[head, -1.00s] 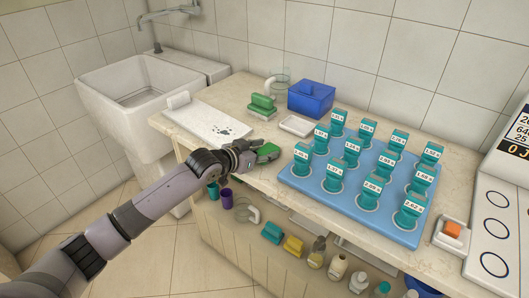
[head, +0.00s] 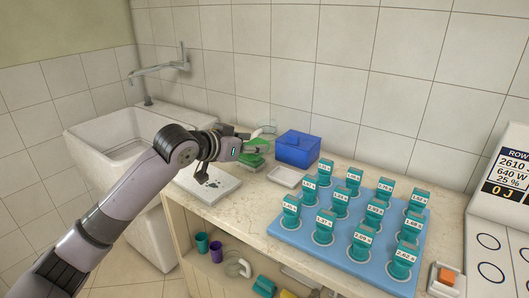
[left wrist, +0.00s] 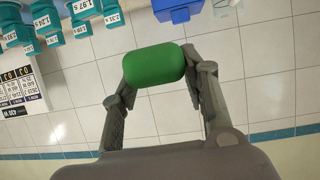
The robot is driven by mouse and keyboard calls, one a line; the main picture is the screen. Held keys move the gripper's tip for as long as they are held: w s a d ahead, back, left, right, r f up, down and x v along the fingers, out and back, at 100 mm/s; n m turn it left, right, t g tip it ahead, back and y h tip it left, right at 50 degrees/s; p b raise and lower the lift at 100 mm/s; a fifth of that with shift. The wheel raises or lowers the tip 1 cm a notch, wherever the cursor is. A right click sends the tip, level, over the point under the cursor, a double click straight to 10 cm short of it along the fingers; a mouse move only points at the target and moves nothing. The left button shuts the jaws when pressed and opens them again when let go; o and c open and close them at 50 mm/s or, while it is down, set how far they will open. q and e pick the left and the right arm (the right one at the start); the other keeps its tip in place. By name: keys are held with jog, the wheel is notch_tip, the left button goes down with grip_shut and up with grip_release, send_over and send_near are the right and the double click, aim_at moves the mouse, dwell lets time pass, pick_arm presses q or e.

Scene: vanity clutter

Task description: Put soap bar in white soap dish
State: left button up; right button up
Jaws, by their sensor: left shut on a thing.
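My left gripper (head: 256,139) is shut on a green soap bar (left wrist: 153,65), which sits between both fingers in the left wrist view. In the head view the gripper is raised over the back of the counter, left of the blue box, and the bar is hard to tell from the green things behind it. The white soap dish (head: 286,177) is a shallow, empty-looking rectangle on the counter, to the right of and nearer than the gripper. My right gripper is not in view.
A blue lidded box (head: 298,150) stands behind the dish. A blue tray (head: 285,252) of several teal labelled blocks fills the right of the counter (head: 243,213). A white board (head: 205,184) lies at left, beside the sink (head: 95,133). A glass jar stands behind the gripper.

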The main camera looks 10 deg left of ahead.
pick_arm(q)
jog(key=shift+s+r, duration=0.1)
jog(key=shift+r, duration=0.1)
jog(key=s+d+n+t+y+p, duration=0.1)
jog(key=s+n+y+p, duration=0.3)
jog(key=s, duration=1.2)
jog(key=w+m+h+b, duration=0.1)
jog(key=w, duration=0.4)
jog(key=w+m+h+b, duration=0.1)
jog(key=w, duration=0.4)
jog(key=w+a+m+h+b, duration=0.1)
jog(key=w+m+h+b, duration=0.1)
jog(key=w, duration=0.4)
jog(key=shift+w+r+g, duration=0.1)
jog(key=shift+g, duration=0.3)
